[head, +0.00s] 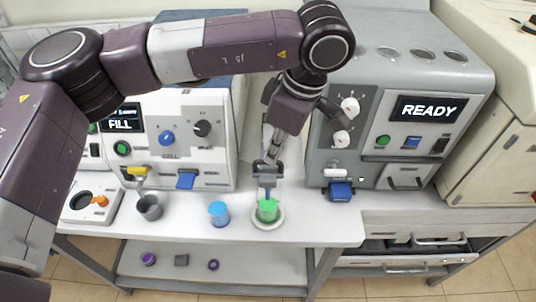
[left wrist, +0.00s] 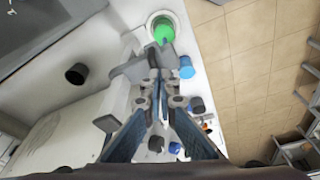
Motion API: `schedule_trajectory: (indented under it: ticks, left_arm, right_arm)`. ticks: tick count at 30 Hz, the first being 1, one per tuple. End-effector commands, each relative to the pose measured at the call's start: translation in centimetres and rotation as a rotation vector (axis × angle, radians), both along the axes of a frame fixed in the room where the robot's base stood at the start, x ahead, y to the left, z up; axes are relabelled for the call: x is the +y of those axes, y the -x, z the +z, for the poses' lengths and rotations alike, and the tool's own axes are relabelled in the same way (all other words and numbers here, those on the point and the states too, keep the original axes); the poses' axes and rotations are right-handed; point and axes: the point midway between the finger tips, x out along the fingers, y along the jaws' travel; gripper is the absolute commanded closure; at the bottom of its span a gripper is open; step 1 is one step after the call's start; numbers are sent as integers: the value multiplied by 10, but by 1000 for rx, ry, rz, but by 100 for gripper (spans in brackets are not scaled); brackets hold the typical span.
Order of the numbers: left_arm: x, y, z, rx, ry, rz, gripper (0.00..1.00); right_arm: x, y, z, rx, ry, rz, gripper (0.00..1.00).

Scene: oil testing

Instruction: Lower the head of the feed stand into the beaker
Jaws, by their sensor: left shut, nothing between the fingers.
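The beaker (head: 267,212) with green contents stands upright on a round white plate (head: 266,223) near the counter's front edge. The green (left wrist: 163,32) also shows at the top of the left wrist view. The grey head of the feed stand (head: 267,180) is above the beaker, and a narrow blue piece runs down from it to the beaker's mouth. I cannot tell how deep it reaches. My left gripper (head: 268,161) is shut and empty, right at the grey head from above; its fingers (left wrist: 155,78) overlap the head in the left wrist view. My right gripper is out of view.
A blue cup (head: 219,213) and a grey cup (head: 149,207) stand to the left of the beaker. A white FILL machine (head: 215,160) and a grey READY machine (head: 385,95) stand behind. Purple and grey small items lie on the lower shelf (head: 215,276).

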Motion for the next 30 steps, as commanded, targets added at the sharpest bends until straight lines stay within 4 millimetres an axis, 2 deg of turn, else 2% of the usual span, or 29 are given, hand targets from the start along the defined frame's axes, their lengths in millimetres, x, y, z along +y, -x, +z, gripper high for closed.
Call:
schedule_trajectory:
  ticks: [1, 17, 24, 30]
  left_arm:
    - [0, 0, -13, 0, 0, 0, 100]
    - [0, 0, -76, 1, 0, 0, 100]
    - [-2, 1, -71, 2, 0, -1, 100]
    - [-23, 9, -64, 0, 1, -3, 100]
  right_arm:
    - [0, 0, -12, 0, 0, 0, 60]
    - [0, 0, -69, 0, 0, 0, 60]
    - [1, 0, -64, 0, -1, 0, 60]
    - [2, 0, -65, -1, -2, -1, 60]
